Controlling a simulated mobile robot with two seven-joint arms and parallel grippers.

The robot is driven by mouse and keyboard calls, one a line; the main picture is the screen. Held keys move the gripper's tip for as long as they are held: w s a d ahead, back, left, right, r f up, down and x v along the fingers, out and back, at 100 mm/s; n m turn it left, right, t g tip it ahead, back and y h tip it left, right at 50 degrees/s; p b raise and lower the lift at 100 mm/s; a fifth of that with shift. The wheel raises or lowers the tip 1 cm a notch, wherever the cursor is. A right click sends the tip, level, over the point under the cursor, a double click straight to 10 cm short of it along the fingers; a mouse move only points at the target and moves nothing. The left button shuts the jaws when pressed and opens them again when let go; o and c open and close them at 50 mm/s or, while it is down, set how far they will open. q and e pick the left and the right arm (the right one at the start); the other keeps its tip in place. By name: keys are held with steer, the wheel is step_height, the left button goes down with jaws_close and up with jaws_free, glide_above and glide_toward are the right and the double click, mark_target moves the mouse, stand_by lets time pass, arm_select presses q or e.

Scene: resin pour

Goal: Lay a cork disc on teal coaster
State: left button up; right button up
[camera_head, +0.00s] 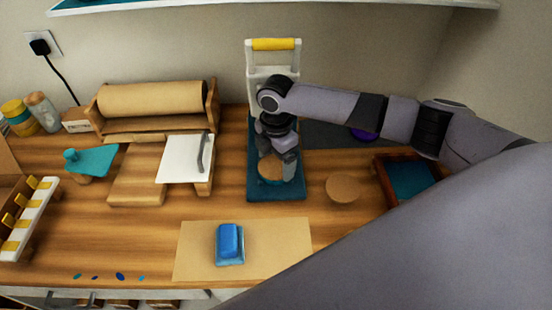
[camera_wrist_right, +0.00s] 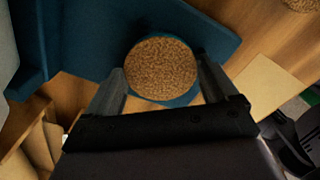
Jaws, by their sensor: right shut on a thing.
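A round cork disc (camera_head: 270,168) is between the fingers of my right gripper (camera_head: 277,158), which is shut on it. The disc is over the front part of the teal base (camera_head: 258,193) of a white stand with a yellow handle. In the right wrist view the disc (camera_wrist_right: 161,67) shows its speckled brown top between the fingertips (camera_wrist_right: 161,82), with teal around its lower edge. I cannot tell whether a separate teal coaster lies under the disc, or whether the disc touches what is below. My left gripper is not in view.
A second brown disc (camera_head: 343,187) lies on the wooden table to the right. A red-brown tray with a teal inside (camera_head: 378,166) stands beyond it. A paper roll holder (camera_head: 215,100) stands left.

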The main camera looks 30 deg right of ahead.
steer(key=shift+f, duration=0.25)
stand_by(0.8)
steer(key=o, duration=0.7)
steer(key=shift+o, duration=0.4)
steer(key=shift+f, duration=0.1)
steer(key=shift+s, duration=0.15)
steer(key=shift+r, duration=4.15)
